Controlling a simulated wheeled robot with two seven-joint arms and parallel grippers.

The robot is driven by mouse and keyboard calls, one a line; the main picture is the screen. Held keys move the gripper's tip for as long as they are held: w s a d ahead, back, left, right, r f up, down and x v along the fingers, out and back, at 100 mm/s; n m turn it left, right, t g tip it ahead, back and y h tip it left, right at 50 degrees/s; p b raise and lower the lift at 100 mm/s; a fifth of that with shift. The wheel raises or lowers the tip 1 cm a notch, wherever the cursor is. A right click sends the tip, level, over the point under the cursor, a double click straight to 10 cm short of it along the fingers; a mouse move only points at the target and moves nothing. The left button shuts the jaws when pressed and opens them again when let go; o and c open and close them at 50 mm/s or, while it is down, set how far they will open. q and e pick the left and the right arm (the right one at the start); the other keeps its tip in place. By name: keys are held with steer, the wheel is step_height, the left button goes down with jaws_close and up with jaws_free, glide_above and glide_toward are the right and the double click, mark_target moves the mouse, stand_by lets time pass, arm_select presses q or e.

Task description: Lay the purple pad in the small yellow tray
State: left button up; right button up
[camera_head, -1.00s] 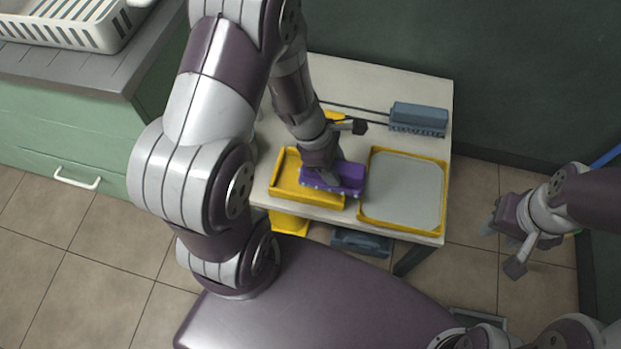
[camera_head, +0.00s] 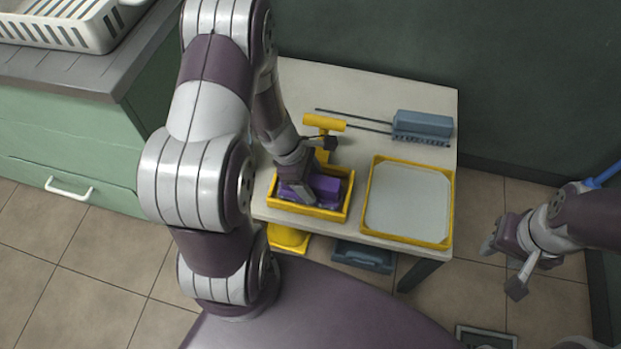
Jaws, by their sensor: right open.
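The purple pad (camera_head: 327,188) is inside the small yellow tray (camera_head: 331,214) on the white table, within its rim as far as I can see. My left gripper (camera_head: 299,194) is right over the pad and touches or nearly touches it. Its fingers hide part of the pad and the tray's left side, so I cannot tell whether they still grip the pad. My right gripper (camera_head: 502,270) is open and empty, off to the right of the table over the floor.
A larger yellow tray (camera_head: 447,208) with a pale sheet is right of the small tray. Behind are a yellow-handled tool (camera_head: 325,122) and a blue-grey brush (camera_head: 422,125). A yellow bin (camera_head: 289,238) and a blue-grey bin (camera_head: 363,257) sit below. The table's back left is clear.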

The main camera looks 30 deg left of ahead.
arm_select(q)
steer(key=shift+r+p, duration=0.3)
steer(key=shift+r, duration=0.1)
steer(key=p+v, duration=0.7)
steer(key=v, duration=0.5)
steer(key=s+d+r+m+y, duration=0.1)
steer(key=d+r+m+y, duration=0.1)
steer(key=m, duration=0.8)
steer(key=s+d+r+m+y, duration=0.2)
steer(key=d+r+m, duration=0.2)
steer(key=r+m, duration=0.3)
steer(key=m, duration=0.4)
steer(key=shift+d+r, duration=0.15)
steer(key=shift+d, duration=0.25)
